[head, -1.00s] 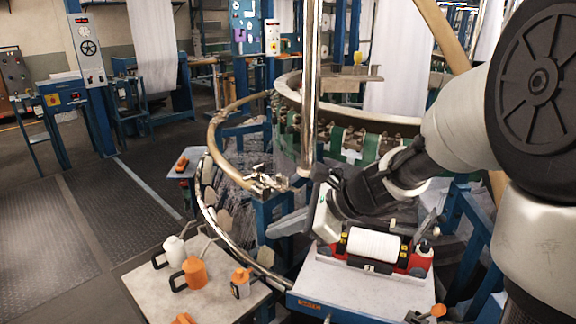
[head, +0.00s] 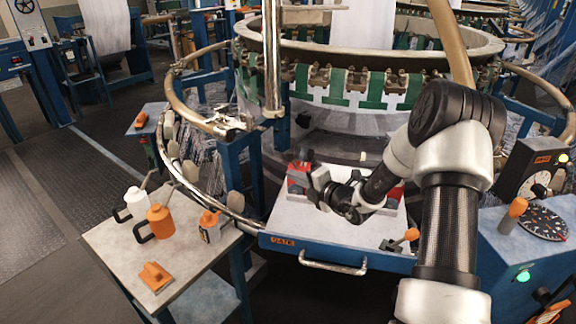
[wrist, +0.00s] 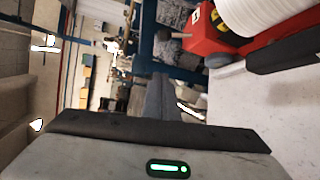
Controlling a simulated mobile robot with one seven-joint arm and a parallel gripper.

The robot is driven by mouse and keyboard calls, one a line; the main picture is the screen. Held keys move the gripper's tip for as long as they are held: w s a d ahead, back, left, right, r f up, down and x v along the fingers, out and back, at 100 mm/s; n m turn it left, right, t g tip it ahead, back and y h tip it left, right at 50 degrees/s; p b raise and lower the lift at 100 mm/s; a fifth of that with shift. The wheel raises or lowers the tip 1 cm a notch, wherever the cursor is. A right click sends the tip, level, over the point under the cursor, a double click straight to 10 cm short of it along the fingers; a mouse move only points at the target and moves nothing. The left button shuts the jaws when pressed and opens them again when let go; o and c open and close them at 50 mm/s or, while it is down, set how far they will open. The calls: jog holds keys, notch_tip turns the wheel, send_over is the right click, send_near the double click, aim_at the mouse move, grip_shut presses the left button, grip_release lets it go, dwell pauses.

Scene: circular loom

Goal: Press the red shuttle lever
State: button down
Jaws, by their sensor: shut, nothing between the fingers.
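The red shuttle (head: 296,178) sits on the pale tray top in front of the loom ring. My gripper (head: 312,178) is shut and empty, close beside the shuttle's left end. Contact cannot be told.
The blue-fronted tray (head: 310,242) has an orange-knobbed lever (head: 411,235) at its right. A side table (head: 110,238) at the left holds a white can (head: 137,203) and orange can (head: 160,221). The loom ring (head: 350,60) stands behind; a dial console (head: 540,222) is at the right.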

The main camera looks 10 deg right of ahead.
aim_at(290, 158)
jog(key=b+x, duration=0.2)
jog(key=x, duration=0.8)
jog(key=d, duration=0.2)
jog(key=d+r, duration=0.1)
jog(key=shift+w+d, duration=0.35)
